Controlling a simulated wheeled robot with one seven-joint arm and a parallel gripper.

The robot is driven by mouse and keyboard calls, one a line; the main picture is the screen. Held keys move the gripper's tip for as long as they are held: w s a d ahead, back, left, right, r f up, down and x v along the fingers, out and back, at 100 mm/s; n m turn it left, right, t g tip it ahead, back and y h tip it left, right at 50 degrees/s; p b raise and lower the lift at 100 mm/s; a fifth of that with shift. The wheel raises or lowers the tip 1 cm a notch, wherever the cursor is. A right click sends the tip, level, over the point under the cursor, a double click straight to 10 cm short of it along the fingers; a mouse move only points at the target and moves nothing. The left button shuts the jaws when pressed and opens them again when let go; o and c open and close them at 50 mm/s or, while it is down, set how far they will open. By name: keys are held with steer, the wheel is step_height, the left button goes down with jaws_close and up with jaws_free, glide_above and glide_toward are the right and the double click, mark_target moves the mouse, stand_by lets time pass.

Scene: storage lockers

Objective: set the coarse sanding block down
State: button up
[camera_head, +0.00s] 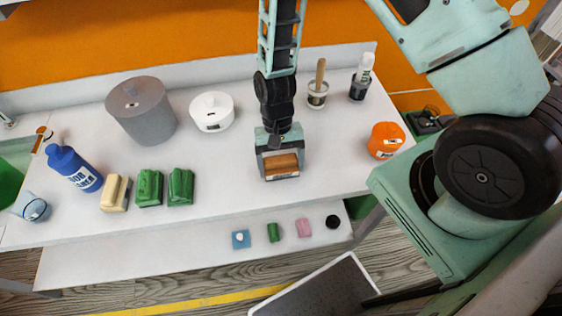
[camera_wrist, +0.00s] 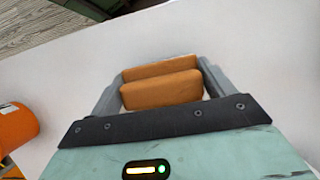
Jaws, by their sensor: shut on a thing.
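The coarse sanding block seems to be the orange-brown block (camera_head: 283,162) between the fingers of my gripper (camera_head: 281,174), over the middle of the white table near its front half. My gripper points down and is shut on the block. In the wrist view the block (camera_wrist: 162,90) shows as two rounded orange-brown faces between the grey fingers. I cannot tell whether its underside touches the table (camera_head: 235,180). No label on it is readable.
Left are a blue bottle (camera_head: 75,168), a beige block (camera_head: 115,193) and green blocks (camera_head: 149,188). Behind are a grey pot (camera_head: 142,110) and white tub (camera_head: 212,111); right, an orange container (camera_head: 385,140). Small items lie on the lower ledge (camera_head: 150,255). Table around my gripper is clear.

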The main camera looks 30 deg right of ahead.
steer(key=shift+f, duration=0.35)
steer(key=o, duration=0.9)
steer(key=shift+r, duration=0.15)
steer(key=b+v, duration=0.3)
steer(key=v, duration=0.7)
steer(key=s+a+r+n+t, duration=0.1)
steer(key=s+a+r+n, duration=0.1)
steer(key=s+r+n, duration=0.2)
steer(key=s+a+r+n+t, duration=0.2)
steer(key=s+r+n, duration=0.1)
steer(key=s+r, duration=0.4)
steer(key=s+a+r+n+t, duration=0.1)
steer(key=s+a+r+n, duration=0.2)
steer(key=s+r+n, duration=0.1)
steer(key=shift+s+a+r+n+h, duration=0.1)
steer(key=shift+s+r+n+h, duration=0.1)
steer(key=shift+s+r, duration=0.25)
steer(key=shift+s+r+n+h, duration=0.1)
steer(key=shift+s+r+h, duration=0.1)
steer(key=shift+r, duration=0.35)
